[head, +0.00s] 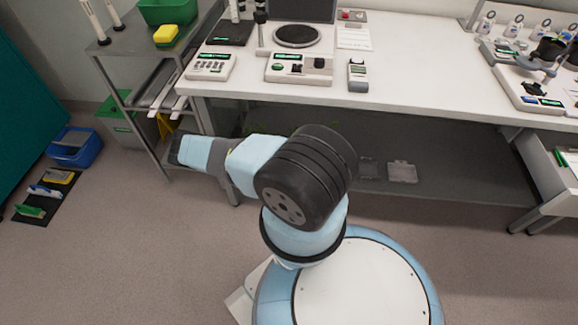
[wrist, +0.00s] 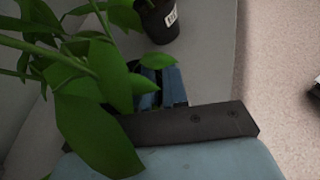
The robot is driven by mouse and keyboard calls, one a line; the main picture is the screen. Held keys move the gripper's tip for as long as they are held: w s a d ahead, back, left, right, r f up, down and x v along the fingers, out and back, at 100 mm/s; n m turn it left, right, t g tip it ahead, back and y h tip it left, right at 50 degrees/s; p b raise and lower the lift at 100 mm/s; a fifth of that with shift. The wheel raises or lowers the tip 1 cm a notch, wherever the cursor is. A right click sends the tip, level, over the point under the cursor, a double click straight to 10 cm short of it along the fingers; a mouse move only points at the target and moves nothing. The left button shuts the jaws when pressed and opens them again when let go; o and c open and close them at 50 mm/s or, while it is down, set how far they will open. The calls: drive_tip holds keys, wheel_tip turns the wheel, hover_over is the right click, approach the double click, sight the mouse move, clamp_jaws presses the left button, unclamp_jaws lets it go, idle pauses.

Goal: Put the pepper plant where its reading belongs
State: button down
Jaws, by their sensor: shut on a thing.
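The pepper plant (wrist: 100,75) has broad green leaves, and they fill the left of the wrist view. A black pot (wrist: 160,22) with a white label shows at the top of that view, partly cut off. My gripper (wrist: 163,85) is shut on the plant, with leaves lying over and beside the fingers. The exact point of grip is hidden by leaves, and the label is too small to read.
The white bench (head: 420,88) holds a round-plate instrument (head: 297,36), a keypad device (head: 211,66) and a handheld meter (head: 358,76). A grey cart (head: 150,42) stands at the left with a green bin (head: 167,11). A blue crate (head: 74,148) is on the floor.

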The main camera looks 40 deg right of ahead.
drive_tip(key=shift+w+d+f, duration=0.15)
drive_tip(key=shift+w+d, duration=0.85)
drive_tip(key=shift+w, duration=0.2)
drive_tip(key=c, duration=1.1)
unclamp_jaws()
drive_tip(key=shift+d, duration=0.1)
